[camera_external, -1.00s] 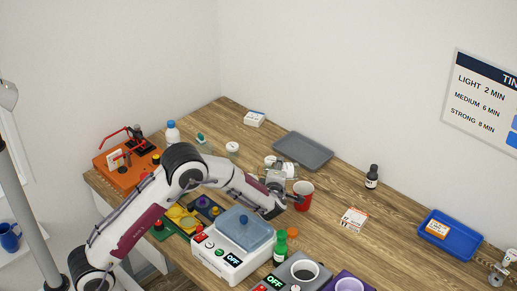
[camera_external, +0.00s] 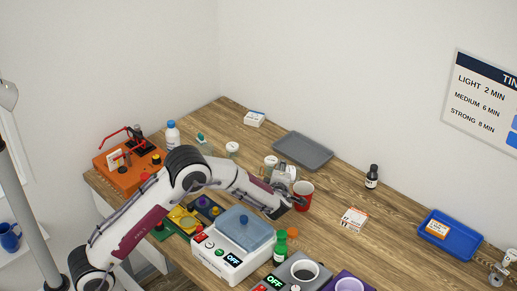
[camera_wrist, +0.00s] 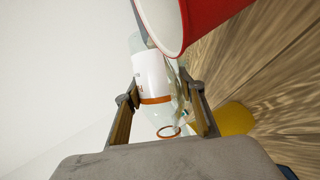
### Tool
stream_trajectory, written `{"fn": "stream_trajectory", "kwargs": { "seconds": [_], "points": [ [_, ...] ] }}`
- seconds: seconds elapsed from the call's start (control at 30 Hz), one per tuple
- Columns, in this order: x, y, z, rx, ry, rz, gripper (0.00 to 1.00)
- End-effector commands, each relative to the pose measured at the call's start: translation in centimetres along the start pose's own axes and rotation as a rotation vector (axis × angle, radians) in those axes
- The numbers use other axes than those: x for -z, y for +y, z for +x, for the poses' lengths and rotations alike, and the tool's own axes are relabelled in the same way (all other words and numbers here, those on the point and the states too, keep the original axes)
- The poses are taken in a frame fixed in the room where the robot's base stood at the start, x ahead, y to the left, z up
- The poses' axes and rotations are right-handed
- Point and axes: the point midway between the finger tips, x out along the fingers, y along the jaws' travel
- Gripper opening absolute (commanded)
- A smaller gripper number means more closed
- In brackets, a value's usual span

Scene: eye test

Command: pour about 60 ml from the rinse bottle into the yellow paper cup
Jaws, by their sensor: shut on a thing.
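My gripper (camera_external: 285,175) is shut on the rinse bottle (camera_wrist: 152,75), a clear bottle with a white label and orange band. In the wrist view, my gripper's fingers (camera_wrist: 162,105) are on either side of it. The bottle looks strongly tilted; an orange ring shows at its near end. Liquid or a stream cannot be made out. A yellow rounded thing (camera_wrist: 236,119), perhaps the yellow paper cup, stands on the table beyond the right finger, partly hidden. No yellow cup can be made out in the external view.
A red cup (camera_external: 304,194) is right beside my gripper and fills the top of the wrist view (camera_wrist: 215,15). A white-lidded jar (camera_external: 270,162) is at left, a grey tray (camera_external: 303,150) behind. A lidded device (camera_external: 232,255) and green-capped bottle (camera_external: 280,248) are in front.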

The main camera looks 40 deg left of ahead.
Motion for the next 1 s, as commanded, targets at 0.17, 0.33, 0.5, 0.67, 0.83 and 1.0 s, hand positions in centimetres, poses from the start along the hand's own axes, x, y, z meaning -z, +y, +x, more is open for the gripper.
{"fn": "stream_trajectory", "kwargs": {
  "seconds": [0.17, 0.33, 0.5, 0.67, 0.83, 1.0],
  "points": [
    [0.02, 0.06, -0.01, 0.001, 0.002, 0.004, 0.14],
    [0.07, 0.09, -0.03, 0.007, 0.006, 0.016, 0.14],
    [0.14, 0.14, -0.06, 0.018, 0.014, 0.044, 0.14],
    [0.23, 0.16, -0.11, 0.033, 0.024, 0.079, 0.14],
    [0.34, 0.21, -0.15, 0.049, 0.037, 0.117, 0.14],
    [0.44, -0.07, -0.11, 0.069, 0.050, 0.163, 0.14]
  ]
}}
